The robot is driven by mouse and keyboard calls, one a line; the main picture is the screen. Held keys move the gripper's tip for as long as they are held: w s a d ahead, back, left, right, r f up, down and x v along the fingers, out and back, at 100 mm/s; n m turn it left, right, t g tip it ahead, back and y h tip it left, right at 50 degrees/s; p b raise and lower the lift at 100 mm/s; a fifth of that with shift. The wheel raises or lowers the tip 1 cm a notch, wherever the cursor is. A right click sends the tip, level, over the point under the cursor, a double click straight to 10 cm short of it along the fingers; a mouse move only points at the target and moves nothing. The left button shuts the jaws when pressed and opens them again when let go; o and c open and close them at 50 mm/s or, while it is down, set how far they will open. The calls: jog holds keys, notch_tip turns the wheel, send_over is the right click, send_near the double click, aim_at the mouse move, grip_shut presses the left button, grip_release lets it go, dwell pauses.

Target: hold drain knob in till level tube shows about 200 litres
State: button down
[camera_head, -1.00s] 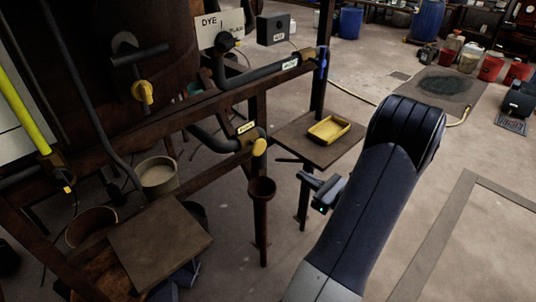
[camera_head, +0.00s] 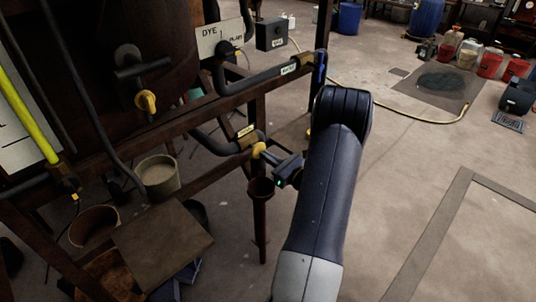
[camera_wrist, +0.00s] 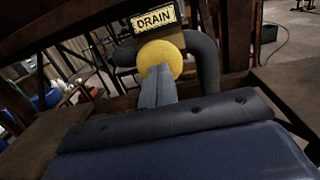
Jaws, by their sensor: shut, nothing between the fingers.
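The drain knob (camera_head: 259,149) is a round yellow knob on the end of a dark pipe fitting. In the wrist view the knob (camera_wrist: 163,52) sits under a yellow DRAIN label (camera_wrist: 154,20). My gripper (camera_head: 264,153) is shut and empty, its fingertips at the knob's face. In the wrist view my fingers (camera_wrist: 159,76) overlap the knob's lower part. They look in contact, but I cannot tell how far the knob is pushed in. A bright yellow-green level tube (camera_head: 30,110) stands at the left beside a white board (camera_head: 12,135). Its reading is not legible.
A rusty funnel (camera_head: 261,188) stands just below the knob. A rusty frame beam (camera_head: 200,115) crosses behind. A bucket (camera_head: 158,176) and brown board (camera_head: 163,244) are lower left.

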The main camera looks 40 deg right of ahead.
aim_at(258, 150)
jog(key=shift+w, duration=0.2)
jog(key=shift+w+a+b, duration=0.1)
jog(key=shift+w+b, duration=0.6)
jog(key=shift+w, duration=0.2)
jog(key=shift+w+r, duration=0.1)
jog(key=shift+r, duration=0.2)
dwell(6.6)
